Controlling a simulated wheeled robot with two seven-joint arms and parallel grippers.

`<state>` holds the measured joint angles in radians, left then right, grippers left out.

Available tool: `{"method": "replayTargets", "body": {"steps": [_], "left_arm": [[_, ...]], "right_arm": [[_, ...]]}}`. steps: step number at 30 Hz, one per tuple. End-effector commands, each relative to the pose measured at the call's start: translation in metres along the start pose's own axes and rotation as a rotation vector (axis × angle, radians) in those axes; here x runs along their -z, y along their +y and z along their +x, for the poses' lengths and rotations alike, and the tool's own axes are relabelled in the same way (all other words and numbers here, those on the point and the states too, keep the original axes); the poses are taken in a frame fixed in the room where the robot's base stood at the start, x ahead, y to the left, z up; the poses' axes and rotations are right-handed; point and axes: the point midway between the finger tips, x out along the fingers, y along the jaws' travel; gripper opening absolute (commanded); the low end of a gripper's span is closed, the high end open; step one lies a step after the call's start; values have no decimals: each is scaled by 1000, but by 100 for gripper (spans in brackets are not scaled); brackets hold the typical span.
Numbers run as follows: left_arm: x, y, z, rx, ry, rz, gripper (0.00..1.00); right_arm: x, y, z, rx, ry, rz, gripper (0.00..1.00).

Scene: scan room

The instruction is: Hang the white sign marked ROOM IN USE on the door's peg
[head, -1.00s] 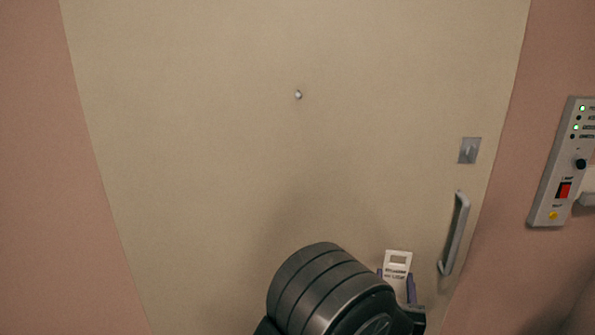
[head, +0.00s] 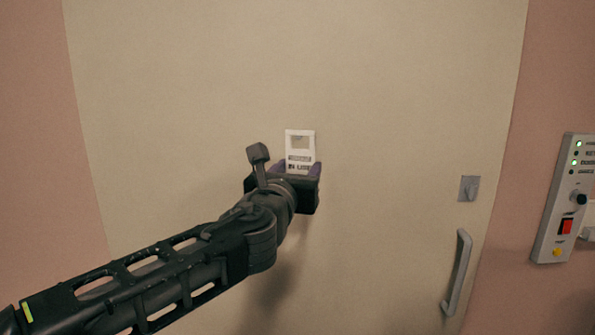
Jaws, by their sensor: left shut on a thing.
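The white sign (head: 301,158) is upright in front of the door (head: 400,90), with its cut-out near the top and dark lettering below; "IN USE" is readable. My left gripper (head: 298,170) is shut on the sign's lower part, with a purple finger at each side. The door's peg does not show clearly now; the sign's upper part covers about where it was. I cannot tell whether the peg is in the cut-out or whether the sign touches the door. My right gripper is not in view.
A door handle (head: 457,272) and a metal lock plate (head: 469,188) are at the door's right side. A control panel (head: 562,200) with green lights and a red switch is on the pink wall at right. The door above the sign is clear.

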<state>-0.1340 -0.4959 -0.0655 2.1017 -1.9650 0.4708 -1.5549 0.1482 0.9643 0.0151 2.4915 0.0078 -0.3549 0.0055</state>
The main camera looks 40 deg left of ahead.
Motion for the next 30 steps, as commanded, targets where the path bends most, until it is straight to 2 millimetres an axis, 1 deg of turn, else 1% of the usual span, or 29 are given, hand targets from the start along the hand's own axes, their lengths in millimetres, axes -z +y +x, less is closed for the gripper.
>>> {"method": "replayTargets", "body": {"steps": [10,16,23,30], "left_arm": [[0,0,0,-2,1,0,12],[1,2,4,-2,1,0,12],[3,4,15,-3,2,0,12],[4,8,30,-2,1,-1,12]], "right_arm": [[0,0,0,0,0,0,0],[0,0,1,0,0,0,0],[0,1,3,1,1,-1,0],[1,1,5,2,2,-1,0]]}}
